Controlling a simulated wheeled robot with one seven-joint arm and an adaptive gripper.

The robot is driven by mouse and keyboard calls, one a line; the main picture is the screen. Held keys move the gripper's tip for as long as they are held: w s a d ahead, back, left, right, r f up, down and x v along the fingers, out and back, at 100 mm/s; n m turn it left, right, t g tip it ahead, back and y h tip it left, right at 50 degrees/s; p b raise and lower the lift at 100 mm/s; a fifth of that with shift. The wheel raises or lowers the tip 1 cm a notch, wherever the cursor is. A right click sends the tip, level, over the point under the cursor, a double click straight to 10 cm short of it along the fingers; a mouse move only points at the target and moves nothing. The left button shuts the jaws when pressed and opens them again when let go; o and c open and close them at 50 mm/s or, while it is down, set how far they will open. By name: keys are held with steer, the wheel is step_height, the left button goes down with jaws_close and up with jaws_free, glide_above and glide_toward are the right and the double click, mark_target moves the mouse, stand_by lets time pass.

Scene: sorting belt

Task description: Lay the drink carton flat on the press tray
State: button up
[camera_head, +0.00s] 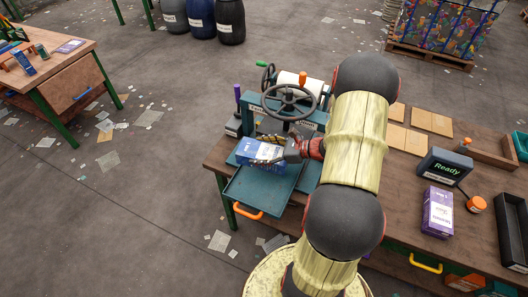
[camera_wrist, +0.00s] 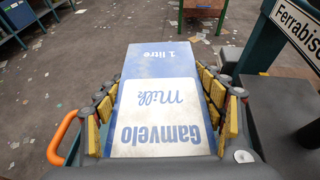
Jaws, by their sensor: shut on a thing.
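The drink carton is a blue and white milk carton (camera_head: 256,152), labelled "Gamvelo Milk 1 litre", and it also fills the middle of the wrist view (camera_wrist: 158,100). It lies roughly level over the back part of the teal press tray (camera_head: 258,190). I cannot tell whether its underside touches the tray. My gripper (camera_head: 272,147) is shut on the carton, with yellow-padded fingers along both sides in the wrist view (camera_wrist: 165,98). The tray has an orange handle (camera_head: 246,210) and its front part is bare. My gripper hides the carton's near end.
The press with its dark handwheel (camera_head: 290,102) stands right behind the carton. Open floor lies left of the tray.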

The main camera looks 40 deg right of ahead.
steer(key=shift+s+d+f, duration=0.2)
steer(key=shift+s+d, duration=0.2)
steer(key=shift+s, duration=0.35)
steer(key=shift+f, duration=0.15)
steer(key=shift+f+b, duration=2.8)
steer(key=shift+f, duration=0.65)
steer(key=shift+f, duration=0.35)
steer(key=o, duration=1)
steer(key=v, duration=1.2)
